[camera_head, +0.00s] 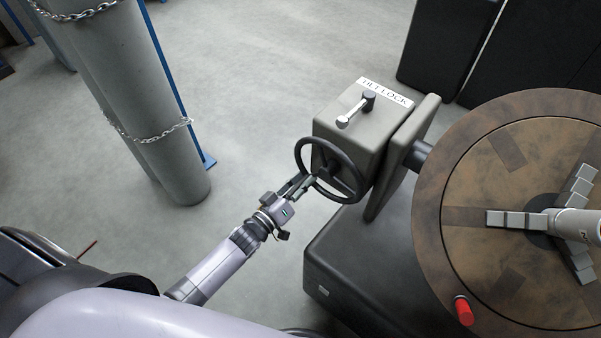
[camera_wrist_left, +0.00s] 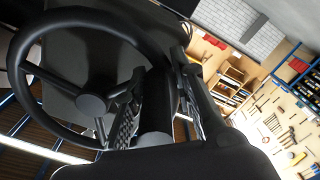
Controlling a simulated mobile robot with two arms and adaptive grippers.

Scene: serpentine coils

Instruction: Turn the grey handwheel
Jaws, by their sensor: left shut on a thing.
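The handwheel (camera_head: 346,157) is a dark grey ring with spokes, mounted on the near face of a grey gearbox. In the left wrist view its hub (camera_wrist_left: 92,105) and spokes fill the left half. My right gripper is not in view.
The gearbox (camera_head: 340,137) carries a lever (camera_head: 356,109) and a label beside it. A brown round table (camera_head: 432,205) with stepped metal jaws and a red knob (camera_head: 464,311) stands at the right. Grey cylinders (camera_head: 150,110) with chains stand upper left. Open floor lies between.

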